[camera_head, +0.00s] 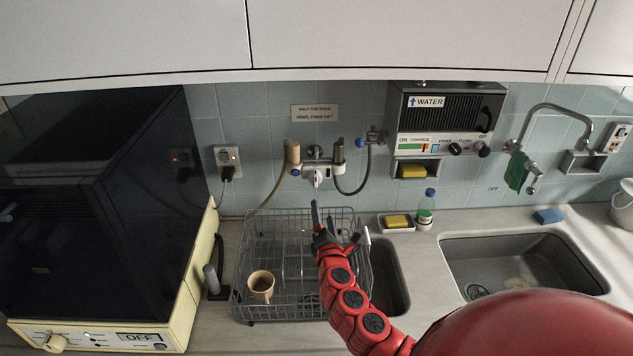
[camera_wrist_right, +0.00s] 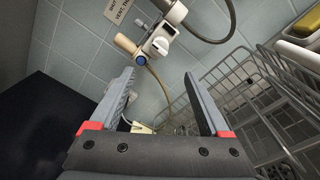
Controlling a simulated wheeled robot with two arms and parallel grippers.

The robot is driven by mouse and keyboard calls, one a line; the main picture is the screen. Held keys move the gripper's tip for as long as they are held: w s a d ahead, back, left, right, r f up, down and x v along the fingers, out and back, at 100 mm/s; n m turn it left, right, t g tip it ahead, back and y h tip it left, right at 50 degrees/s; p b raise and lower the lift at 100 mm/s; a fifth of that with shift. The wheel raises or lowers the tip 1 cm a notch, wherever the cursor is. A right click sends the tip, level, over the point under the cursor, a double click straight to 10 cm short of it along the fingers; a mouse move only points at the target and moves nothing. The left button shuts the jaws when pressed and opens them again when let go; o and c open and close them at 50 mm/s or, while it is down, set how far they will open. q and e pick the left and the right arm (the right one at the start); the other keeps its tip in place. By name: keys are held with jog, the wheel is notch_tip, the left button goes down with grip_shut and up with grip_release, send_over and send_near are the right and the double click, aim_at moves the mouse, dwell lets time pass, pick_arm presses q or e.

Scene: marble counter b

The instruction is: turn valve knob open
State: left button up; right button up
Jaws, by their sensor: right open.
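A white wall valve fitting (camera_head: 316,170) with a small white knob (camera_head: 318,179) at its front is mounted on the tiled wall, between a beige-topped side and a dark-topped side. It also shows in the right wrist view (camera_wrist_right: 158,46), tilted, beyond the fingertips, with a blue-ringed end. My right gripper (camera_head: 322,212) is below the fitting, above the dish rack, apart from the knob. In the right wrist view its fingers (camera_wrist_right: 160,82) are spread with nothing between them. My left gripper is not in view.
The wire dish rack (camera_head: 257,237) with a beige mug (camera_head: 261,284) stands below my right arm. A grey hose (camera_head: 365,172) hangs right of the fitting. A dark oven (camera_head: 95,200) fills the left; a sink (camera_head: 520,262) lies right. Cupboards (camera_head: 400,35) hang above.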

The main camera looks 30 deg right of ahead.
jog(key=p, duration=0.2)
send_near(316, 183)
jog(key=x, duration=0.4)
jog(key=shift+w+d+r, duration=0.1)
jog(key=shift+r, duration=0.05)
jog(key=b+x, duration=0.1)
jog(key=x, duration=0.3)
jog(key=shift+w+d, duration=0.35)
jog(key=shift+w, duration=0.4)
grip_shut()
